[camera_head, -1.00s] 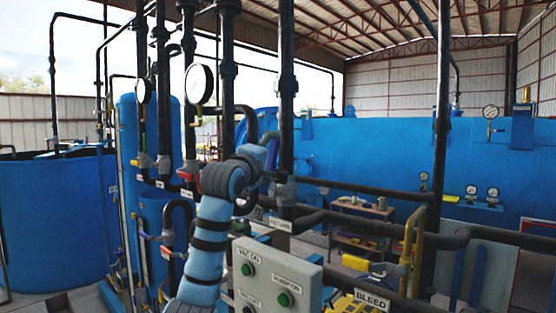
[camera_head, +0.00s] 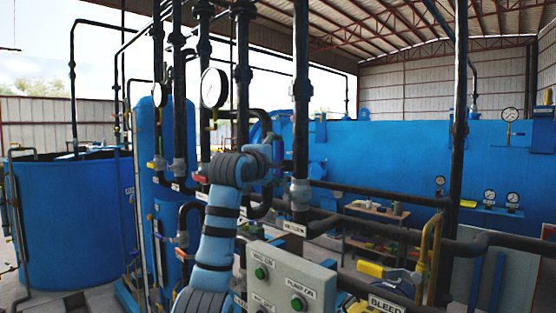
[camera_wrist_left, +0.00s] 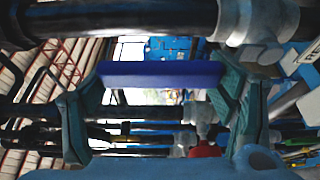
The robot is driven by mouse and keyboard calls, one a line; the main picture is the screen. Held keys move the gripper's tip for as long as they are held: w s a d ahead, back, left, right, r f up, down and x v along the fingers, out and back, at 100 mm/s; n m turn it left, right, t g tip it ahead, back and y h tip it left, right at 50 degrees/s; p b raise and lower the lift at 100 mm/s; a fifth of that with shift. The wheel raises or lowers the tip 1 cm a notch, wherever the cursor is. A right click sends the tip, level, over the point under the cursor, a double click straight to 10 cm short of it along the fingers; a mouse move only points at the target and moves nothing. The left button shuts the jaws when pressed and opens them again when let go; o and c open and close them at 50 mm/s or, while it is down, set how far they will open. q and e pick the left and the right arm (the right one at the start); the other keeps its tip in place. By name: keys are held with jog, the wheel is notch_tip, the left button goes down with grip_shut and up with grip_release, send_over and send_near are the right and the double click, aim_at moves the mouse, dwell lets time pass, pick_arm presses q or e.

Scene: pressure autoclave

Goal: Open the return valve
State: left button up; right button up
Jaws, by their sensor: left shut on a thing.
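The return valve (camera_head: 300,193) is a grey body on a black upright pipe, just above the label RETURN (camera_head: 294,229). My left gripper (camera_wrist_left: 160,88) has one finger at each end of a flat blue handle (camera_wrist_left: 160,74) and is shut on it. The grey valve body shows at the upper right of the left wrist view (camera_wrist_left: 255,20). In the head view my left arm reaches up from the bottom to just left of the valve. Its wrist hides most of the gripper and the handle there. My right gripper is not in view.
A grey control box (camera_head: 290,285) with green buttons stands low in front of the pipes. A yellow-handled bleed valve (camera_head: 375,270) is to its right. Black pipes and a pressure gauge (camera_head: 214,88) crowd around the arm. A large blue vessel (camera_head: 400,150) lies behind.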

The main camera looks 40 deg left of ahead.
pick_arm(q)
jog(key=o, duration=1.5)
jog(key=shift+r, duration=0.15)
jog(key=shift+o, duration=1)
jog(key=shift+a, duration=0.1)
jog(key=v, duration=1.2)
